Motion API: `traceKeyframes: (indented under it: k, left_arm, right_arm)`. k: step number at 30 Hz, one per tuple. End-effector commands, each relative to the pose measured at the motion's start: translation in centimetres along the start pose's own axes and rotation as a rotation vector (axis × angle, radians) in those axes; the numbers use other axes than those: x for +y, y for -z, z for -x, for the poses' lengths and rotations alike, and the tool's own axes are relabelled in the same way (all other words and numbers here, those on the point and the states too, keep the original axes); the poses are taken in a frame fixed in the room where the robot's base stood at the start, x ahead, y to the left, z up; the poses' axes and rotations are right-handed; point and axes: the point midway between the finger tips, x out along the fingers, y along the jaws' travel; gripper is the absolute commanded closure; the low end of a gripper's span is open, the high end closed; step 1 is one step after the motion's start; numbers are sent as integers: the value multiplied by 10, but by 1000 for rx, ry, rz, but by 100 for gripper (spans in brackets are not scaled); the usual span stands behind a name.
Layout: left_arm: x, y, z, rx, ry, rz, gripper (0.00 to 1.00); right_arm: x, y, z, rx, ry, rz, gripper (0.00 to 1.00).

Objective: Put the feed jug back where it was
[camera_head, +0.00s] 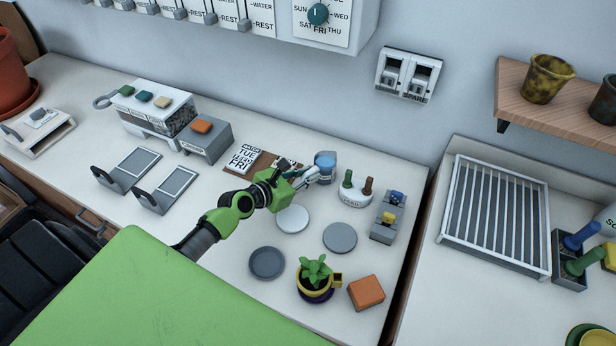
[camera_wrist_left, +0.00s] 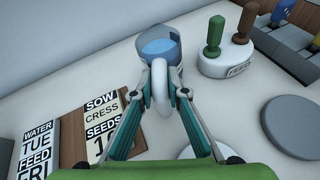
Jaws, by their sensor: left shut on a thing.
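The feed jug (camera_head: 325,162) is a small clear jug with blue liquid and a white handle. It also shows at the top of the left wrist view (camera_wrist_left: 160,46), upright or nearly so. My left gripper (camera_head: 310,176) is shut on its white handle (camera_wrist_left: 160,92), with one finger on each side. I cannot tell whether the jug's base touches the counter. A white round stand marked FEED (camera_head: 355,198) is just right of the jug, holding one green and one brown peg. My right gripper is not in view.
White (camera_head: 292,218) and grey (camera_head: 340,238) discs lie in front of the jug. A potted plant (camera_head: 316,280) and orange block (camera_head: 366,293) are nearer. A grey rack (camera_head: 388,217) stands right of the stand. Calendar cards (camera_head: 243,160) on a board lie left.

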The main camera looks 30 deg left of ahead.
Motion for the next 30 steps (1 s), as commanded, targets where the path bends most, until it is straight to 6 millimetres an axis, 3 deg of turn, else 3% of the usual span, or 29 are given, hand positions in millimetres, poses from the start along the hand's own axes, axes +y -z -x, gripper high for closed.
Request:
traceKeyframes:
  k: [11, 12, 14, 26, 30]
  left_arm:
    - [-1, 4, -2, -2, -1, 0, 100]
    - [-1, 4, -2, -1, 0, 0, 80]
    - [-1, 3, -2, -1, 0, 0, 69]
    - [0, -1, 0, -1, 0, -1, 69]
    - [0, 1, 16, 0, 0, 1, 69]
  right_arm:
    - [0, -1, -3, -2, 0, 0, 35]
    - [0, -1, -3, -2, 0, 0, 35]
    - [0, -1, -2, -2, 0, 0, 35]
    - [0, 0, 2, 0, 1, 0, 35]
    - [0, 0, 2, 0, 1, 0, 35]
